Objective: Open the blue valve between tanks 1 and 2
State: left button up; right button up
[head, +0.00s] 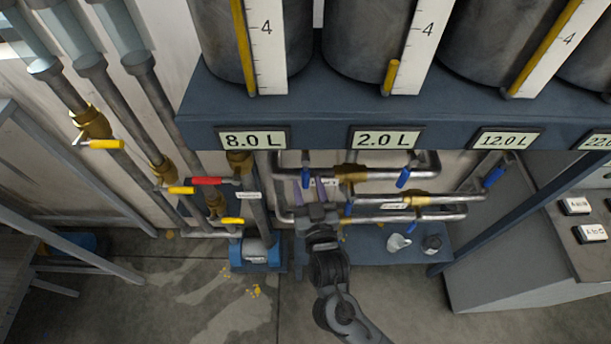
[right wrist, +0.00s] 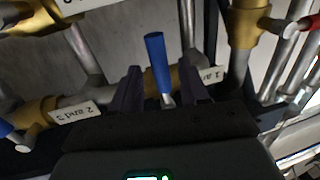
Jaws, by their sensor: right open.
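The blue valve handle (right wrist: 157,60) stands between the fingers of my right gripper (right wrist: 160,88) in the right wrist view. The fingers are apart, with visible gaps to the handle. The handle points up in that picture, crosswise to its pipe. A white label partly reading "1 a…" (right wrist: 205,76) is beside it, half covered by a finger. In the head view my right gripper (head: 309,190) is below the 8.0 L and 2.0 L displays, with a blue handle (head: 305,178) at its fingers. My left gripper is out of view.
Other blue handles (head: 403,177) hang on nearby pipes; a "2 and 3" label (right wrist: 75,112) is to the left in the wrist view. A red handle (head: 206,181) and yellow handles (head: 105,144) are at left. A blue pump (head: 255,252) stands on the floor. The tank shelf (head: 330,110) overhangs the pipes.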

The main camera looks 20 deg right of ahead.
aim_at(307, 181)
jog(key=shift+w+d, duration=0.15)
jog(key=shift+w, duration=0.7)
jog(key=shift+w+d, duration=0.1)
jog(key=shift+w, duration=0.7)
grip_shut()
